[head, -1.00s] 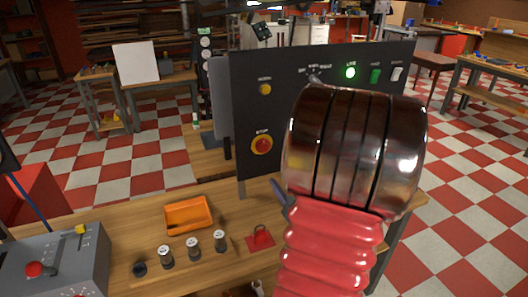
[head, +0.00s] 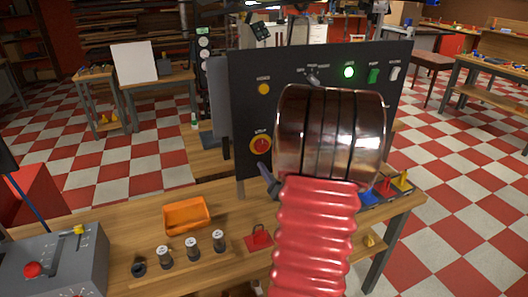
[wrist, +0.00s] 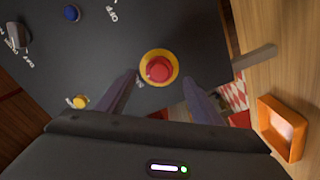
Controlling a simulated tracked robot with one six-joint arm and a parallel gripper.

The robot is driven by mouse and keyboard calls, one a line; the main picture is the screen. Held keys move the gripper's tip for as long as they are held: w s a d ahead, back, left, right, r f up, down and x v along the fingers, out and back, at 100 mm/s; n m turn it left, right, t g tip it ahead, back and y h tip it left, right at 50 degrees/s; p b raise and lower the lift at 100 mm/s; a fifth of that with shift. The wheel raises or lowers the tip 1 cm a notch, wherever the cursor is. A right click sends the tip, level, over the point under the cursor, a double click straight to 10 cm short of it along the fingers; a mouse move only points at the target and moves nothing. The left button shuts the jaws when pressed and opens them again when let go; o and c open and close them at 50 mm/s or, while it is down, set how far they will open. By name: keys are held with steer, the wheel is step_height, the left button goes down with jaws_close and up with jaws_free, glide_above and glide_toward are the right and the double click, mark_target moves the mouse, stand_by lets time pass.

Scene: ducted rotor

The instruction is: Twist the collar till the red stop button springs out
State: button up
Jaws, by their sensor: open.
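The red stop button (head: 260,147) sits in a yellow collar (head: 251,147) on the lower left of the dark upright panel (head: 300,130). In the wrist view the red button (wrist: 159,69) and the yellow collar (wrist: 174,62) show whole, above the middle. My gripper (wrist: 161,80) is open and empty, with one dark finger on each side of the button's lower edge. The gap between the fingertips and the panel is hard to judge. In the head view, only a dark finger of my gripper (head: 268,181) shows, just below the button; my arm hides the rest.
The panel also bears a yellow button (head: 264,89), a selector (head: 313,76), a lit green lamp (head: 349,72) and switches. Below, the wooden bench (head: 120,215) holds an orange tray (head: 187,215), several small cylinders and a red padlock-like piece (head: 259,237).

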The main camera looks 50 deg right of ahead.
mark_target(263, 149)
steer(key=shift+x, duration=2.4)
steer(key=shift+c, duration=0.4)
steer(key=c, duration=0.9)
steer(key=shift+a, duration=0.2)
steer(key=shift+c, duration=0.4)
steer(key=shift+d, duration=0.1)
